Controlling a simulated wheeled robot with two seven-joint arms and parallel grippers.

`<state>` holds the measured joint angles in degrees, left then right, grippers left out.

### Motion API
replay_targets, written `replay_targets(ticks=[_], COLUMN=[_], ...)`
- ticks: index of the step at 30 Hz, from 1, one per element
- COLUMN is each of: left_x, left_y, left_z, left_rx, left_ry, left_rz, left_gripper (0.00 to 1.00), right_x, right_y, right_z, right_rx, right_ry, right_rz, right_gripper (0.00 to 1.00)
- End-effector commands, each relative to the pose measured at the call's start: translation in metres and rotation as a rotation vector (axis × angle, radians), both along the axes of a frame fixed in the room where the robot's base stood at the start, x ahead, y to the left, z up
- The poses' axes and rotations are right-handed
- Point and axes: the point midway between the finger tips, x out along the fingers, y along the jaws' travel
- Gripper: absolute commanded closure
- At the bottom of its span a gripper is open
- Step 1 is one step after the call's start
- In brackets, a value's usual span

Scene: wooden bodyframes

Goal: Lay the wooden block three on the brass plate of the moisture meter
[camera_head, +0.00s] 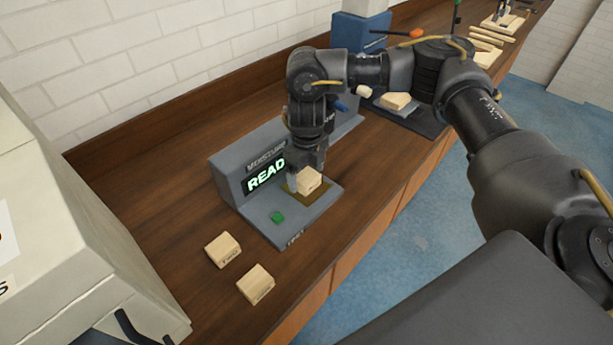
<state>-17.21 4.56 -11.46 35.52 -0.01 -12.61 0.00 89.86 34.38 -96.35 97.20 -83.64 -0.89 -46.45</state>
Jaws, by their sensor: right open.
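The moisture meter (228,180) is a grey unit with a lit green display that begins "READ"; the rest is covered by my arm. Its brass plate (320,193) shows around a pale wooden block (309,182), which sits on it. I cannot read a label on this block, so I cannot tell its number from its face. My right gripper (307,172) is pointing down at this block, open, with its fingers close to the block's sides; I cannot tell if they touch. My left gripper is not in view.
Two more wooden blocks, one at the left (223,250) and one nearer the front (256,284), lie on the brown bench (190,275). A green button (277,217) is on the meter's base. A large pale machine (70,240) stands at left. Another block (396,101) lies farther back.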

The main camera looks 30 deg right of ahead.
Motion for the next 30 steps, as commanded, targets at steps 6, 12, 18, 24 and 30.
replay_targets(ticks=[6,12,18,24,30], left_x=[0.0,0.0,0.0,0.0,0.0], left_y=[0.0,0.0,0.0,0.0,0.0], left_z=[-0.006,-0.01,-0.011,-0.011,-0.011], left_rx=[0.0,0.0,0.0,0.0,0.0], left_ry=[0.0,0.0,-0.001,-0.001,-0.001], left_rz=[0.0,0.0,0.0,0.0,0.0], left_gripper=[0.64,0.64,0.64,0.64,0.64], right_x=[0.001,0.001,0.0,0.0,0.0], right_y=[0.0,-0.001,0.0,0.0,0.0], right_z=[0.045,0.076,0.09,0.091,0.09], right_rx=[-0.002,-0.002,-0.002,-0.001,-0.001], right_ry=[-0.007,-0.004,-0.002,0.0,0.0], right_rz=[0.001,0.0,0.0,0.0,0.0], right_gripper=[0.19,0.19,0.19,0.19,0.19])
